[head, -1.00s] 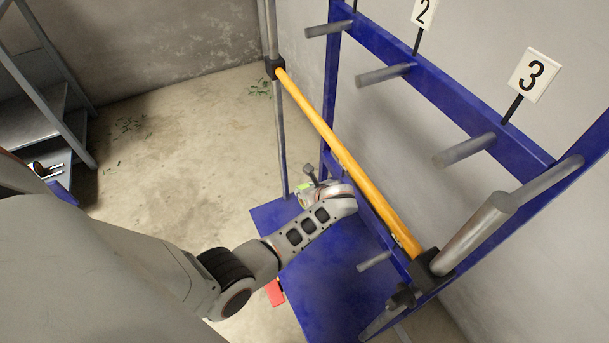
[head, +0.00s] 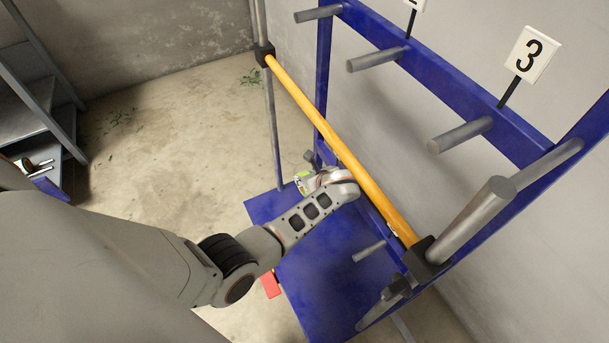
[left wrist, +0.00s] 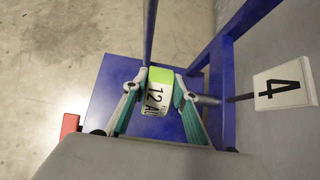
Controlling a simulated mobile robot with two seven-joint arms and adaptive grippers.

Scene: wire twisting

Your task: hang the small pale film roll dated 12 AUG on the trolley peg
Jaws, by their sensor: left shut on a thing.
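The small pale film roll (left wrist: 157,97) has a green end and a label reading "12 A", the rest cut off by a finger. It sits between the two fingers of my left gripper (left wrist: 157,101), which is shut on it. In the head view my left gripper (head: 306,181) is low beside the blue trolley (head: 325,285), with a small green patch of the roll (head: 301,182) showing. In the left wrist view a grey peg (left wrist: 209,99) by the plate marked 4 (left wrist: 284,86) lies just right of the roll; I cannot tell whether they touch. My right gripper is out of view.
An orange bar (head: 340,150) crosses above my left wrist. Several grey pegs, including one by plate 3 (head: 460,135), stick out from the upper blue rail. A grey upright pole (head: 272,120) stands behind. A red block (head: 270,285) is at the trolley's lower left. Open floor lies left.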

